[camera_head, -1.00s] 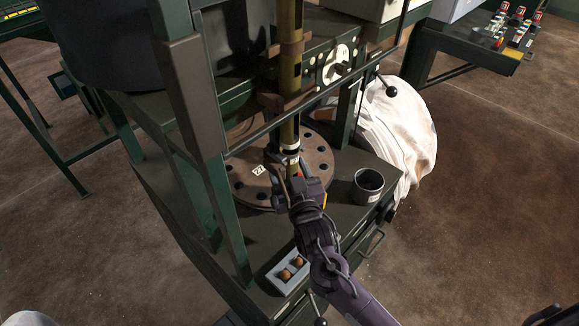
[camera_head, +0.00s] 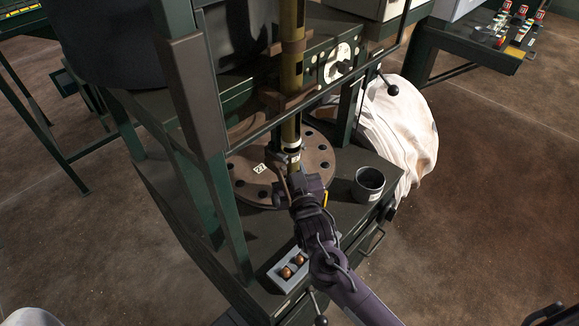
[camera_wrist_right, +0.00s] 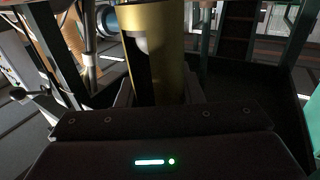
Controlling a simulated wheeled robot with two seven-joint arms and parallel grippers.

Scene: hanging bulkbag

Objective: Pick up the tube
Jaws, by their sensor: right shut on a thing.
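My right gripper (camera_head: 291,176) is at the tube's lower end, just above the plate. In the right wrist view, a gold tube (camera_wrist_right: 172,48) with a dark slot in its side stands upright between the jaws, which are shut on it. The fingertips and the tube's bottom end are hidden there. My left gripper is not in view.
The brown round plate has several holes and a label "27". A dark cup (camera_head: 368,186) stands to its right, and a grey tray (camera_head: 280,271) with two brown balls lies in front. Green frame posts (camera_head: 229,215) flank the left. A white bag (camera_head: 405,130) lies behind right.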

